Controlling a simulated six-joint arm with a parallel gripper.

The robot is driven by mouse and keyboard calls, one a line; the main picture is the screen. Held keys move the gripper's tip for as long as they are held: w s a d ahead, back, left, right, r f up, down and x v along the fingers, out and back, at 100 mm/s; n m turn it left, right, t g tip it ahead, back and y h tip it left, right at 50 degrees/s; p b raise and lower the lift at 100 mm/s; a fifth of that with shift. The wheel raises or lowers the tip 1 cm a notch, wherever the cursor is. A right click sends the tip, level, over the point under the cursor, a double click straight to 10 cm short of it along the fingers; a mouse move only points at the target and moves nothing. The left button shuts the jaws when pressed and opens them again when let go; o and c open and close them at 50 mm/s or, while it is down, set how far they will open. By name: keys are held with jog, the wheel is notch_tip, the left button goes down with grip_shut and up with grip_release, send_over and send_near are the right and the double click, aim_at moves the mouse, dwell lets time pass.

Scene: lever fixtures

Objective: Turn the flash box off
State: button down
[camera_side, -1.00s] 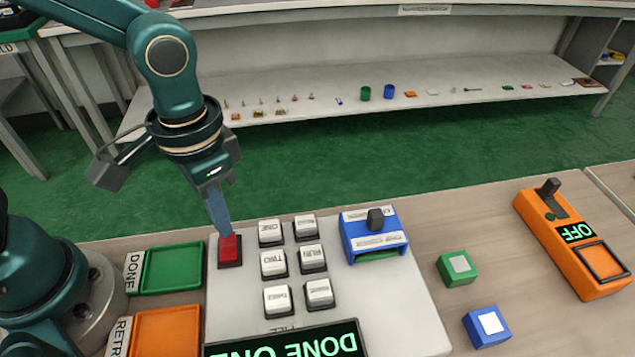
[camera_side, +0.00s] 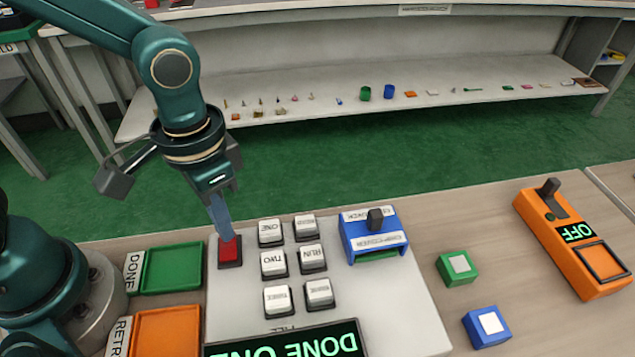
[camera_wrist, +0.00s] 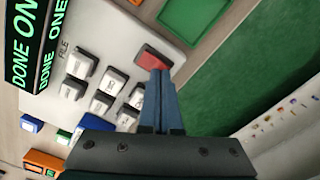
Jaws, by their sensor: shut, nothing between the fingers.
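An orange box (camera_side: 597,262) with a dark lever (camera_side: 549,187) and a display (camera_side: 577,232) reading OFF stands at the right of the table in the side view. I cannot tell if it is the flash box. My gripper (camera_side: 226,234) is shut and empty, pointing down. Its tips are at the red button (camera_side: 230,252) on the white panel, seemingly touching it. In the wrist view, the shut fingers (camera_wrist: 159,78) reach the red button (camera_wrist: 153,58). The panel's display (camera_side: 290,343) reads DONE ONE.
White labelled keys (camera_side: 273,264) and a blue lever fixture (camera_side: 374,235) sit on the white panel (camera_side: 425,320). Green (camera_side: 458,268) and blue (camera_side: 487,326) blocks lie right of it. Green DONE (camera_side: 172,268) and orange RETRY (camera_side: 166,332) trays lie left.

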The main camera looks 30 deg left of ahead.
jog(key=shift+f, duration=0.45)
jog(key=shift+r, duration=3.55)
jog(key=s+a+r+n+t, duration=0.3)
jog(key=a+t, duration=0.2)
jog(key=a, duration=0.3)
jog(key=shift+s+r+t, duration=0.25)
jog(key=shift+t, duration=0.05)
